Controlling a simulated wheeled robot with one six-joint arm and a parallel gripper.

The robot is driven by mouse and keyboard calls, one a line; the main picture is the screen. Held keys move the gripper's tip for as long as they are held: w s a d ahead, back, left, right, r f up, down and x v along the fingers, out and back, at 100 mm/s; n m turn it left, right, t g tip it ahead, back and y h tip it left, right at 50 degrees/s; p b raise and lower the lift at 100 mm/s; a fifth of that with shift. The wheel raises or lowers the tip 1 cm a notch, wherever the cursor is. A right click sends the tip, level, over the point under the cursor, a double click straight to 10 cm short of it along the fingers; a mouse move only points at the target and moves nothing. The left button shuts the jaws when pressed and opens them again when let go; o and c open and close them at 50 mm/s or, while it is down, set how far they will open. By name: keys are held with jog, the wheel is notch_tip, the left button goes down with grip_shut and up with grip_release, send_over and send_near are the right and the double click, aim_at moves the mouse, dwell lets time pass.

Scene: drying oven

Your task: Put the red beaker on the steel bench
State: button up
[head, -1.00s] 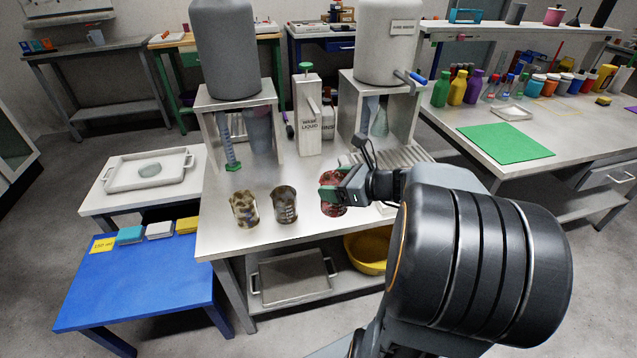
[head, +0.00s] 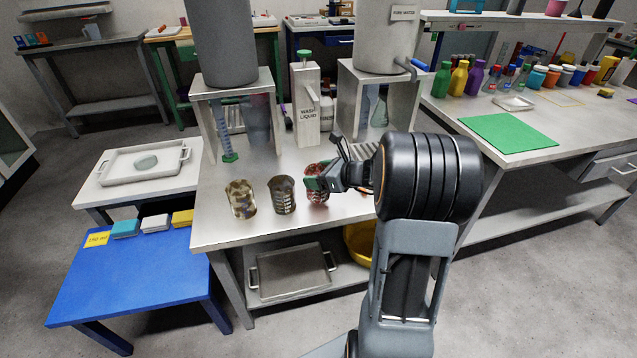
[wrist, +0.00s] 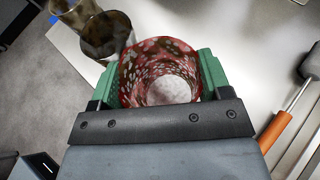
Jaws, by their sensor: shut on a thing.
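The red beaker (head: 317,192) is mottled red and white, and in the head view it is at the right end of a row of three beakers. My gripper (head: 316,184) is shut on it from the right. In the wrist view the red beaker (wrist: 160,75) sits upright between the green fingers of my gripper (wrist: 160,82), its open mouth showing. The steel bench (head: 240,233) is under the row. I cannot tell whether the red beaker touches the bench top.
Two brown mottled beakers, one at the left (head: 241,199) and one in the middle (head: 282,194), stand close to the red one. A wash liquid dispenser (head: 305,105) and two tank stands are behind. A blue table (head: 130,280) is front left; a green mat (head: 508,134) lies on the right bench.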

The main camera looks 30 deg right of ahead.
jog(key=shift+f, duration=1.1)
jog(key=shift+f+b, duration=0.1)
jog(key=shift+b, duration=0.2)
jog(key=shift+f, duration=0.15)
jog(key=o, duration=0.9)
